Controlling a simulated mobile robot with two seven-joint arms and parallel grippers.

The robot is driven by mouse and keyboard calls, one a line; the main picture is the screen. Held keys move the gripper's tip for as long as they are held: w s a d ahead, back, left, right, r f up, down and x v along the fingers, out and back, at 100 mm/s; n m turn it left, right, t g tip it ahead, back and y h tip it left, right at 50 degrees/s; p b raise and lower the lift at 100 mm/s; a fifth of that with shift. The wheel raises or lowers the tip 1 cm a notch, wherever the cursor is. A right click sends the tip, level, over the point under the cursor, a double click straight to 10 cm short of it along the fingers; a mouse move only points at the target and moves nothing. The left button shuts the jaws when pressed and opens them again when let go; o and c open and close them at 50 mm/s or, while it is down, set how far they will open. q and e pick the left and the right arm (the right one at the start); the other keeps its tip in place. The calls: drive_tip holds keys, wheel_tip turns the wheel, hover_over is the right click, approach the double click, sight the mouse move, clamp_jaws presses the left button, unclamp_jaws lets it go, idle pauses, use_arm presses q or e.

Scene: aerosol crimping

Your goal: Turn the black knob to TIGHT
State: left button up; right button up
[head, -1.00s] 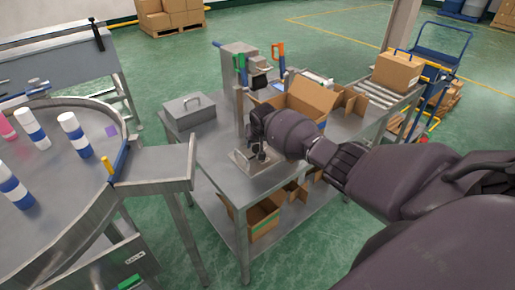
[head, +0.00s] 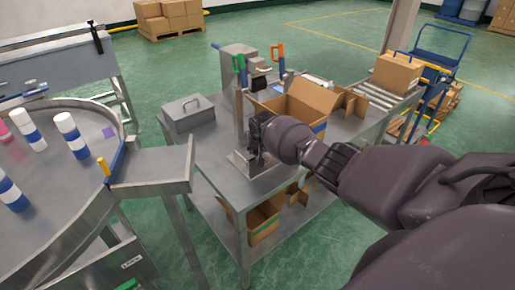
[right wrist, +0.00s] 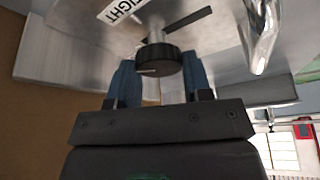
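The black knob (right wrist: 159,63) sits on a metal shaft in the right wrist view, with a pale mark on its rim. A white label (right wrist: 122,10) ending in "IGHT" is on the metal face beside it, partly cut off. My right gripper (right wrist: 157,78) is open, with its blue fingers on either side of the knob. A gap shows on each side, so the fingers do not appear closed on it. In the head view my right gripper (head: 257,137) is at the crimping fixture (head: 240,160) and hides the knob. My left gripper is not in view.
A round table (head: 55,185) with white-and-blue cans (head: 72,136) is at left.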

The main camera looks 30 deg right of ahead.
drive_tip(key=shift+c, duration=0.5)
drive_tip(key=shift+m, duration=0.3)
drive_tip(key=shift+a+m+h+p, duration=0.1)
drive_tip(key=shift+m+h+p, duration=0.2)
drive_tip(key=shift+m+p, duration=0.25)
drive_tip(key=m+g, duration=0.1)
drive_tip(key=m, duration=0.1)
drive_tip(key=shift+m+h, duration=0.35)
drive_tip(key=shift+h, duration=0.05)
drive_tip(key=m+g, duration=0.1)
drive_tip(key=m, duration=0.2)
drive_tip(key=shift+w+f+h+b, duration=0.1)
drive_tip(key=shift+h+b, duration=0.25)
drive_tip(key=shift+h, duration=0.05)
drive_tip(key=shift+m+g+h+b, duration=0.3)
drive_tip(key=shift+m+g+b, duration=0.15)
drive_tip(key=shift+m, duration=1.05)
